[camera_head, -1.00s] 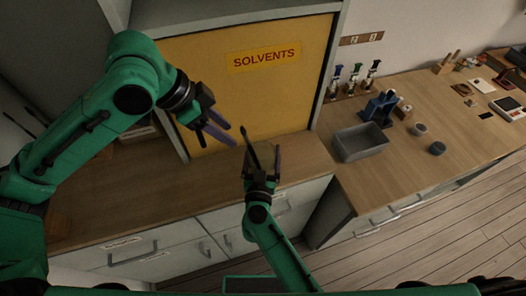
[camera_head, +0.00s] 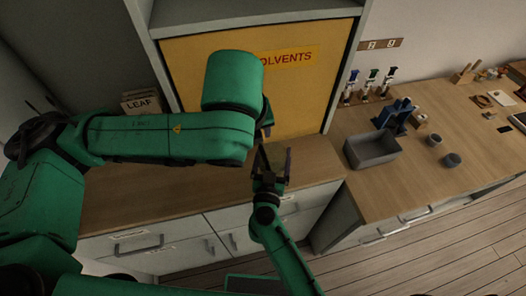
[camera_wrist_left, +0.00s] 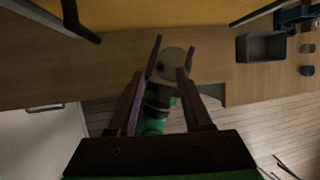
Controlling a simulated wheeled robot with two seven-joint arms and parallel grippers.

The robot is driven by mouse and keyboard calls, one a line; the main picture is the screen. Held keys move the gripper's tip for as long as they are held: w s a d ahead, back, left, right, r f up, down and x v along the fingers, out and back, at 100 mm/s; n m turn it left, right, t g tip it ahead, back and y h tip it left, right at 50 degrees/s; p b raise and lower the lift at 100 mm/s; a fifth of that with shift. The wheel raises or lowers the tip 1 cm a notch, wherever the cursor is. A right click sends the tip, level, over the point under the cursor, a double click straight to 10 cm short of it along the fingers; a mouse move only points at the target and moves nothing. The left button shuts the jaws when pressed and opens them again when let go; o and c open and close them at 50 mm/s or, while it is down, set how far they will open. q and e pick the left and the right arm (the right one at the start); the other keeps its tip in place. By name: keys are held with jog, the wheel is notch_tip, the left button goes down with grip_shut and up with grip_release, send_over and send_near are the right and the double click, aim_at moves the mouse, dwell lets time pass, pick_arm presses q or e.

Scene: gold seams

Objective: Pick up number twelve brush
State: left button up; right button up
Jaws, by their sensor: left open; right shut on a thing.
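I cannot make out a brush marked twelve in either view. My right gripper (camera_head: 273,166) is over the front of the wooden counter below the yellow cabinet. In the left wrist view its fingers are on both sides of a round pale disc-like thing (camera_wrist_left: 172,64), and it is shut on it. What this thing is, I cannot tell. My left gripper (camera_wrist_left: 161,74) is open and empty, with its fingers pointing toward the right gripper. In the head view my left forearm hides most of the left gripper.
The yellow SOLVENTS cabinet (camera_head: 300,90) stands behind. On the right counter are a grey bin (camera_head: 371,150), a blue stand (camera_head: 393,114), several small pots and upright tools with coloured tops (camera_head: 371,84). A wooden block (camera_head: 466,75) stands farther right. A LEAF box (camera_head: 141,104) is at left.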

aim_at(263, 152)
pick_arm(q)
jog(key=x, duration=0.6)
jog(key=shift+d, duration=0.2)
grip_shut()
dwell(1.0)
